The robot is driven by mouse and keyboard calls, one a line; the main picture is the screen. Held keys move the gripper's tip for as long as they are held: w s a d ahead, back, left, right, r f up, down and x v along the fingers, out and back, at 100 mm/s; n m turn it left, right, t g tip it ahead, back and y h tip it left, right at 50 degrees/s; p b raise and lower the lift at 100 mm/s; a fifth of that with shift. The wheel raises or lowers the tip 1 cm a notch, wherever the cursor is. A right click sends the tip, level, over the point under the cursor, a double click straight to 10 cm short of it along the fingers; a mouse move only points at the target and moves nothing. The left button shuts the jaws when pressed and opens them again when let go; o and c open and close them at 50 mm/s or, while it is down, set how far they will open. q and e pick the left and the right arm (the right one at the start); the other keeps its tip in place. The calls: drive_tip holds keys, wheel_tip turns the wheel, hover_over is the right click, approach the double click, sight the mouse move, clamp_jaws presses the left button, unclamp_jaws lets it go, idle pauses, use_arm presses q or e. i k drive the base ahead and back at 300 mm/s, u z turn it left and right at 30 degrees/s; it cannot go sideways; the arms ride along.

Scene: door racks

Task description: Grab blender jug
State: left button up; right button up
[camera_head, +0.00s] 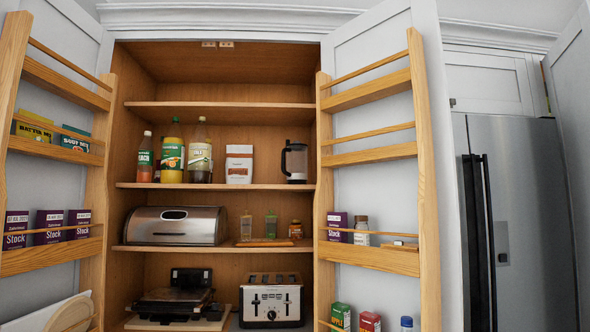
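The blender jug (295,161) appears to be the dark-rimmed clear container with a black handle on its left side. It stands upright at the right end of a middle shelf (230,187) in the open cupboard. Neither of my grippers shows in the head view.
Two open doors with wooden racks (372,258) flank the cupboard. Bottles (199,152) stand further left on the jug's shelf. A bread bin (175,226) is below, and a toaster (271,301) stands lower down. A fridge (520,220) is at the right.

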sight(296, 172)
drive_tip(key=z, duration=0.4)
drive_tip(key=i, duration=1)
drive_tip(key=z, duration=0.55)
